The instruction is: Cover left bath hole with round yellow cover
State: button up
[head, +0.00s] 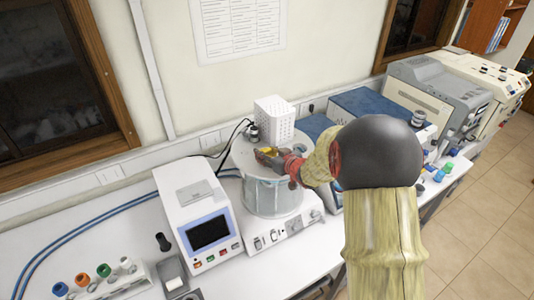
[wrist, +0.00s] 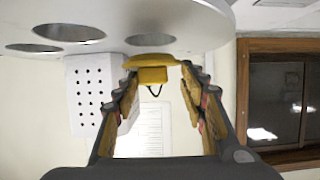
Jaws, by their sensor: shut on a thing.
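The round yellow cover (head: 264,150) shows in the head view at my gripper (head: 276,157), over the top of the bath. In the wrist view, which looks upside down, the yellow cover (wrist: 151,62) sits between the fingertips of my gripper (wrist: 158,80), which is shut on it. The bath (head: 272,197) is a clear-walled round vessel with a pale lid. In the wrist view the lid (wrist: 105,13) has three dark open holes; one hole (wrist: 152,40) lies close to the cover. I cannot tell whether the cover touches the lid. My arm hides part of the bath.
A white perforated box (head: 274,119) stands behind the holes and also shows in the wrist view (wrist: 92,92). A white instrument with a screen (head: 198,215) stands left of the bath. A rack of coloured caps (head: 105,282) is at front left. More instruments (head: 440,92) stand right.

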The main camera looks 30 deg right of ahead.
jog(key=shift+r+p, duration=0.6)
jog(key=shift+r, duration=0.15)
dwell(0.4)
jog(key=shift+f+b, duration=0.95)
jog(key=shift+f, duration=0.25)
dwell(1.0)
jog(key=o, duration=0.8)
jog(key=p+v, duration=0.5)
jog(key=v, duration=0.6)
dwell(0.4)
dwell(0.5)
